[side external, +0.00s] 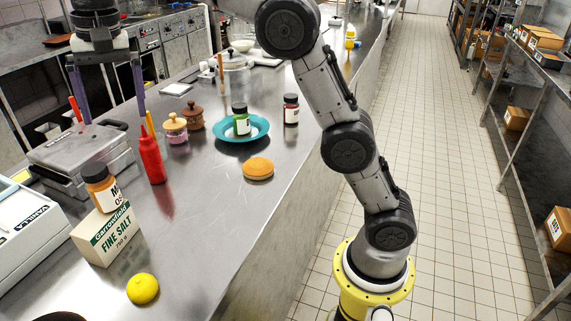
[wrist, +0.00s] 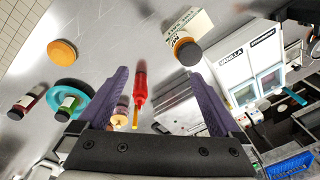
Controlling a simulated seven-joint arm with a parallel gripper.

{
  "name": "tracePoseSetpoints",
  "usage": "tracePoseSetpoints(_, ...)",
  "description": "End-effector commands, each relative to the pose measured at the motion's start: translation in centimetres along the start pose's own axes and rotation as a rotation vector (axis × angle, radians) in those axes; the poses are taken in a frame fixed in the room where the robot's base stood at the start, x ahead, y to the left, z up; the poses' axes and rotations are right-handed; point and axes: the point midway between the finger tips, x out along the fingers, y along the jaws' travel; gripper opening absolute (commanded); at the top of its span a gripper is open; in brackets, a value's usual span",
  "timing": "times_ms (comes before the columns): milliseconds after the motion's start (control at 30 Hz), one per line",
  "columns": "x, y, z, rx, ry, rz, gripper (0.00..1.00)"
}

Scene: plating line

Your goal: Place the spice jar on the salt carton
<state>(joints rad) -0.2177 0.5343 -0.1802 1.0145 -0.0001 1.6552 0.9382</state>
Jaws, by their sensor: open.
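An orange-brown jar with a dark lid and a white label (side external: 102,188) stands on top of the salt carton (side external: 108,236) in the side view. The carton is white and green and reads FINE SALT. In the wrist view the jar (wrist: 187,50) overlaps the carton (wrist: 196,24), seen from above. My gripper (side external: 110,118) is open and empty, raised above the counter behind the jar and apart from it. In the wrist view its fingers (wrist: 159,74) are spread wide, with the jar beyond the right fingertip. The jar's underside is hidden.
A red squeeze bottle (side external: 151,155) stands beside the grey appliance (side external: 70,152). A dark red jar (side external: 291,109), a bun (side external: 258,169) and a lemon (side external: 142,289) stand apart. The counter between bottle and lemon is clear.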

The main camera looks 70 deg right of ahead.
Motion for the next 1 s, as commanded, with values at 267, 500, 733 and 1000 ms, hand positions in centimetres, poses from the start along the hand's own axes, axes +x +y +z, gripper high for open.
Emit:
tracePoseSetpoints(267, -2.9, 9.1, 3.4, -0.211, 0.088, -0.074, 1.00)
tracePoseSetpoints(500, -1.7, 17.2, 8.0, -0.396, 0.183, -0.112, 1.00)
tracePoseSetpoints(733, 2.4, 24.4, 13.1, -0.569, 0.283, -0.123, 1.00)
tracePoseSetpoints(1000, 7.1, 29.1, 16.9, -0.700, 0.360, -0.115, 1.00)
